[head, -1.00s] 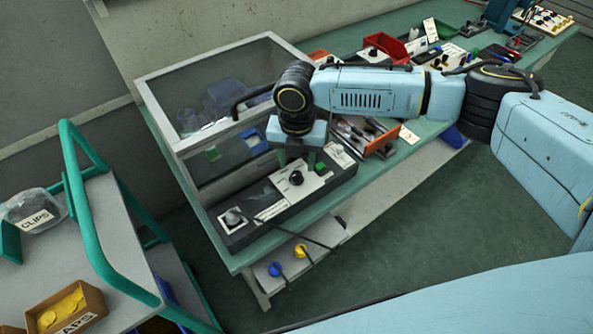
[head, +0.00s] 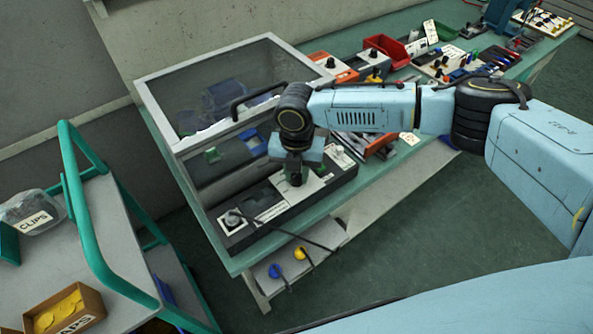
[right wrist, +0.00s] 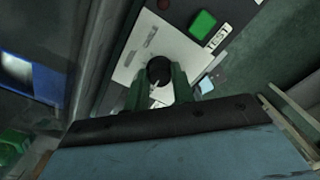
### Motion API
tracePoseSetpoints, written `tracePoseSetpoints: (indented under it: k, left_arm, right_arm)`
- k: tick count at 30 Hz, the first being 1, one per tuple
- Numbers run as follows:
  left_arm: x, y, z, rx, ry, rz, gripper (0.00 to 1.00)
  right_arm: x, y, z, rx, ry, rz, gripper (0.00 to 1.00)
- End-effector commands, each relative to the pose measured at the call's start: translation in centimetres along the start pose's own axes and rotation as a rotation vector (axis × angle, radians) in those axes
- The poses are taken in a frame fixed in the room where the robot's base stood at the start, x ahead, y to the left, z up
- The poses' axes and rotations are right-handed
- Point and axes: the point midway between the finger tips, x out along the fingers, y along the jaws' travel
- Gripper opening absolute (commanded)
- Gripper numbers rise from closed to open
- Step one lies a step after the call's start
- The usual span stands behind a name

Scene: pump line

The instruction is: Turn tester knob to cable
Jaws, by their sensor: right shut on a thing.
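The tester is a long dark box (head: 325,193) with pale panels, lying along the bench's front edge. Its round black knob (right wrist: 159,69) shows in the right wrist view on a white panel, with a small light mark on its lower side. My right gripper (head: 296,180) points down over the panel and hides the knob in the head view. In the right wrist view its fingers (right wrist: 160,88) are shut on the knob's two sides. My left gripper is not in view.
A green button (right wrist: 203,22) with a TEST label sits near the knob. A grey plug (head: 233,217) with a black cable (head: 295,237) is at the tester's left end. A clear-sided cabinet (head: 240,75) stands just behind. A trolley (head: 130,265) is at left.

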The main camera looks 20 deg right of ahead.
Motion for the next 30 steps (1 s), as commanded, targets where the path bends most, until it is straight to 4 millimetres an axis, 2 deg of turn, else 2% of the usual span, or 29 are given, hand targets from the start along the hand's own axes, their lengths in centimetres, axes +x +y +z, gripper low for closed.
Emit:
tracePoseSetpoints:
  k: [8, 14, 30]
  left_arm:
    - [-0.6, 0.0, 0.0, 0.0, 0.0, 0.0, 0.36]
    - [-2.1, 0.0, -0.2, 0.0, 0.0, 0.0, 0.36]
    - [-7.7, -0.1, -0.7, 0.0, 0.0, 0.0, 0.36]
  right_arm:
    - [-0.1, 0.0, 0.0, 0.029, 0.002, -0.001, 0.02]
    - [-0.3, 0.0, -0.1, 0.127, 0.003, -0.002, 0.02]
    - [-0.4, 0.0, -0.1, 0.616, 0.003, -0.003, 0.02]
